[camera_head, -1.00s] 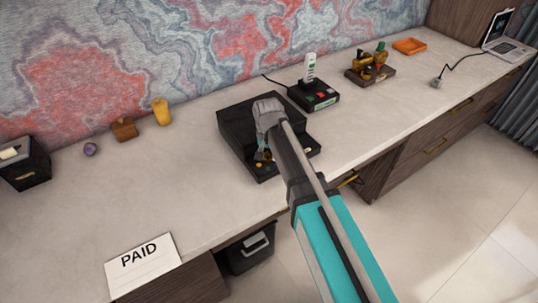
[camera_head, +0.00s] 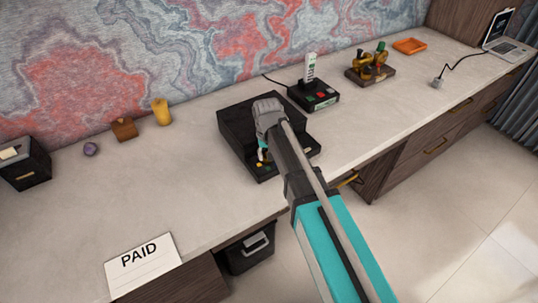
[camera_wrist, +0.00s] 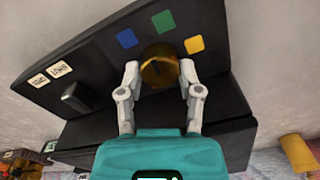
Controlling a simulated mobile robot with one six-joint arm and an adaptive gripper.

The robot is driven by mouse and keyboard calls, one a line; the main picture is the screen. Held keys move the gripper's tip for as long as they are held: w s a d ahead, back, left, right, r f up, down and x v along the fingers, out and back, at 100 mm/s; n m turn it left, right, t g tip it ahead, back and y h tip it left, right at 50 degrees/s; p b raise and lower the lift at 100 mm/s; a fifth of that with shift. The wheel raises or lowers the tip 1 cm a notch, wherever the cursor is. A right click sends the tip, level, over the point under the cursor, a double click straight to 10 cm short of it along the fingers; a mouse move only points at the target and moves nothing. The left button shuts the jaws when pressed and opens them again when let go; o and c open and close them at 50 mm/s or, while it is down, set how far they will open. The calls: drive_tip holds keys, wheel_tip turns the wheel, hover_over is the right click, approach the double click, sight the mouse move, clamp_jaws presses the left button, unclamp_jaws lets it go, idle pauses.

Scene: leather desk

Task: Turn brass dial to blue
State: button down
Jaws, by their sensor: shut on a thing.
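The brass dial (camera_wrist: 160,68) sits on a black panel (camera_wrist: 91,57) in the wrist view. My gripper (camera_wrist: 160,72) is shut on the dial, with one finger on each side. A blue square (camera_wrist: 126,38), a green square (camera_wrist: 163,21) and a yellow square (camera_wrist: 194,44) lie in an arc around the dial. I cannot tell clearly which square the dial's mark points to. In the head view the black console (camera_head: 236,121) stands on the desk, and my arm hides the dial and much of its front.
A dark lever or knob (camera_wrist: 77,97) and small white labels (camera_wrist: 49,75) are on the same panel. A black device (camera_head: 315,96) with a white handset stands to the right of the console. A PAID card (camera_head: 143,264) lies at the desk's front left, with clear surface between.

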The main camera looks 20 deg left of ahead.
drive_tip(key=n, duration=0.3)
drive_tip(key=shift+n, duration=0.3)
drive_tip(key=shift+s+a+n, duration=0.1)
drive_tip(key=shift+n, duration=1.8)
drive_tip(key=shift+c, duration=1.3)
unclamp_jaws()
